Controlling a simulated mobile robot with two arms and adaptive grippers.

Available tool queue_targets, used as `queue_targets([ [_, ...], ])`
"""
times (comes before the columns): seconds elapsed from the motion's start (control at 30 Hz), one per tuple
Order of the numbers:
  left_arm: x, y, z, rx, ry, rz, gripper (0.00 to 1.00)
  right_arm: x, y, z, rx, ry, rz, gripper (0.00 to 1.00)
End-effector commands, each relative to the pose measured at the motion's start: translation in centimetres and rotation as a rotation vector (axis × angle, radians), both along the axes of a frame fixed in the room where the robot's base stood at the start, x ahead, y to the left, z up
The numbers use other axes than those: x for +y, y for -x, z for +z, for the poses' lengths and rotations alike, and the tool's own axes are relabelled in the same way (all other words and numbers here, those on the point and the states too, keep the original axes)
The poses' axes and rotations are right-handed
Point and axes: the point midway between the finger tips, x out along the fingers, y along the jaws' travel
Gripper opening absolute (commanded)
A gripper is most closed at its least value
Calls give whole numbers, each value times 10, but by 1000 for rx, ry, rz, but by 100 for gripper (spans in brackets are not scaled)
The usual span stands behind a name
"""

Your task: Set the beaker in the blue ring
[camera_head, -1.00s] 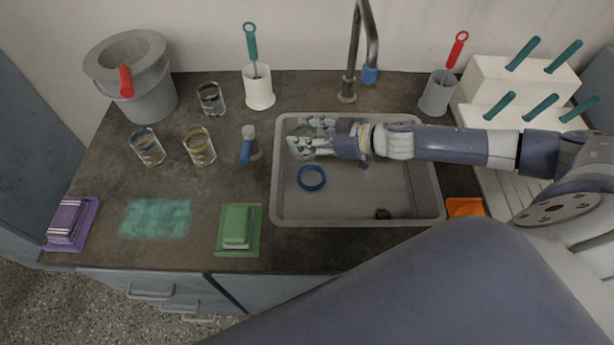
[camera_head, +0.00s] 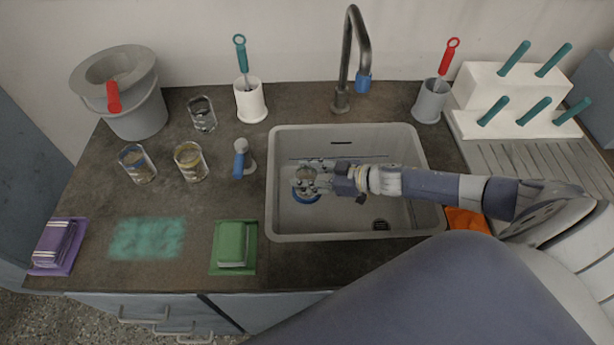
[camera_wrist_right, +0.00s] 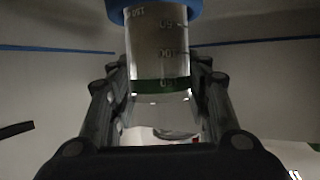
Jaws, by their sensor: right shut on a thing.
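The beaker (camera_wrist_right: 160,60) is clear glass with graduation marks and a green band. In the right wrist view it lies between the two fingers of my right gripper (camera_head: 309,177), which is shut on it. In the head view the gripper is inside the sink and hides much of the beaker (camera_head: 305,174). The blue ring (camera_head: 306,196) lies on the sink floor just below the gripper, partly hidden. In the right wrist view the blue ring (camera_wrist_right: 157,12) meets the beaker's end at the top edge. I cannot tell whether the beaker is inside it. My left gripper is not in view.
The grey sink (camera_head: 432,205) has walls around the gripper, and a faucet (camera_head: 347,60) stands behind it. An orange cloth (camera_head: 466,220) lies at right.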

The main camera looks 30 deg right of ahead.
Motion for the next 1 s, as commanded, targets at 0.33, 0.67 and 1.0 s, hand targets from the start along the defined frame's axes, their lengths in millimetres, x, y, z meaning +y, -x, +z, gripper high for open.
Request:
queue_targets([
  [0.33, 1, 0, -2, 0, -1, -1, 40, 0, 0, -3, -1, 0, 0, 16],
  [0.67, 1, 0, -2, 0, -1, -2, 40, 0, 0, -4, -1, 1, -1, 64],
  [1.0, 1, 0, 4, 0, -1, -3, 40, -1, 0, 3, 0, 1, 0, 64],
])
